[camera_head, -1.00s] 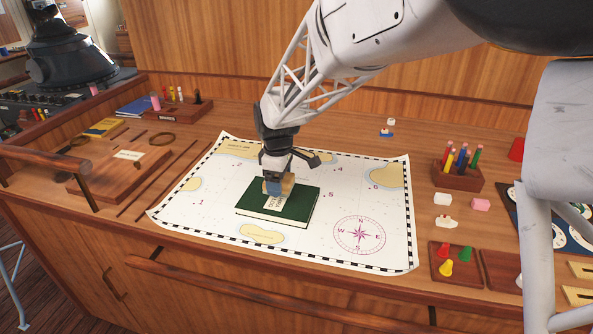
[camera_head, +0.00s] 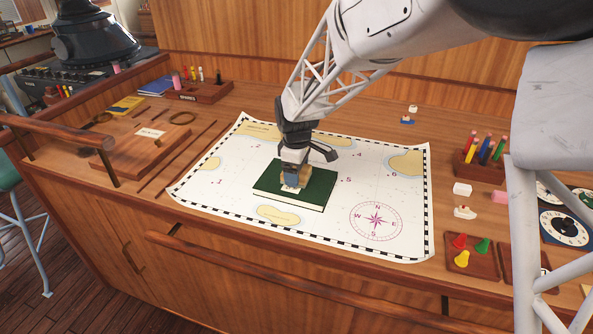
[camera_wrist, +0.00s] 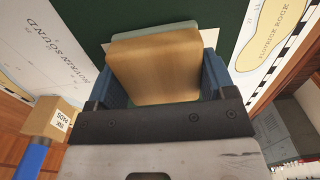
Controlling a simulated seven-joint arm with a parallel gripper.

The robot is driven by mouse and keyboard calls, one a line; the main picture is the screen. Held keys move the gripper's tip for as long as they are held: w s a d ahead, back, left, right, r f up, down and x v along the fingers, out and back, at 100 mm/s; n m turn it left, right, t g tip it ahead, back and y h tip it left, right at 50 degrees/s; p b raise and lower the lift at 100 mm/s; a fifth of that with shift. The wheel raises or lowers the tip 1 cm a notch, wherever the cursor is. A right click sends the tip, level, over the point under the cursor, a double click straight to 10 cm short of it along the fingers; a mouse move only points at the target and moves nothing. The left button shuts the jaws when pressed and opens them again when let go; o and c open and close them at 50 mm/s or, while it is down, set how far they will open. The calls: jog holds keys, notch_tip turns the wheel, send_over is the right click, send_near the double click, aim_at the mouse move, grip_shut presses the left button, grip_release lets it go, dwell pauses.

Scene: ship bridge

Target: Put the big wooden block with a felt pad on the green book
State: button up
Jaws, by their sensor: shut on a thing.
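The green book (camera_head: 318,193) lies flat on the chart, with a pale label partly showing on its cover. In the wrist view its dark green cover (camera_wrist: 80,12) is behind the block. My gripper (camera_head: 291,178) is over the book, pointing down, its blue fingers (camera_wrist: 217,75) shut on the wooden block (camera_head: 305,174). In the wrist view the block (camera_wrist: 155,70) is tan, between both fingers, with a grey-green felt strip (camera_wrist: 158,33) along its far edge. The block is at or just above the cover; I cannot tell whether it touches.
The chart (camera_head: 240,190) spreads around the book, mostly clear. At right are a pen holder (camera_head: 478,168), a white block (camera_head: 462,189), a toy boat (camera_head: 465,212) and a peg tray (camera_head: 472,262). A rail (camera_head: 300,288) runs along the front.

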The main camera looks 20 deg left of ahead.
jog(key=shift+f, duration=0.15)
jog(key=o, duration=0.9)
notch_tip(320, 180, up, 12)
jog(key=shift+r, duration=0.15)
dwell(0.4)
dwell(0.8)
